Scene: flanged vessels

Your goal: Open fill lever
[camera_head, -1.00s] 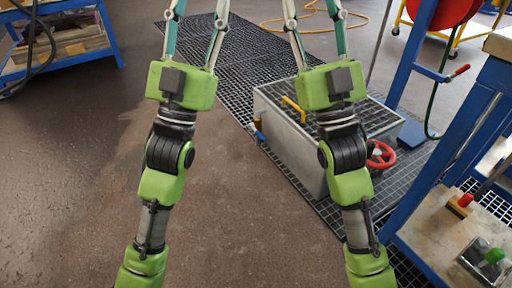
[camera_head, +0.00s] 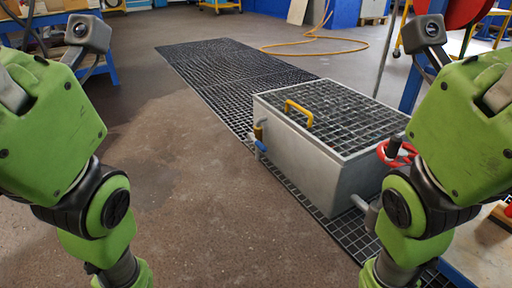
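A grey metal tank (camera_head: 300,155) with a black grid top stands on the floor grating in the middle right. A small blue lever (camera_head: 262,146) sits on a fitting at its left end, with a yellow part (camera_head: 258,132) just above. I cannot tell from a label which control is the fill lever. A yellow handle (camera_head: 299,113) stands up from the lid's left side. A red handwheel (camera_head: 396,153) is at the tank's right end, partly hidden by my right arm. My arms frame both sides of the view, apart from the blue lever. Neither gripper's fingers show.
Black floor grating (camera_head: 228,75) runs from the back to beneath the tank. A yellow hose (camera_head: 325,45) lies on the floor behind. A blue post (camera_head: 412,85) and a workbench are on the right. The brown floor left of the tank is clear.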

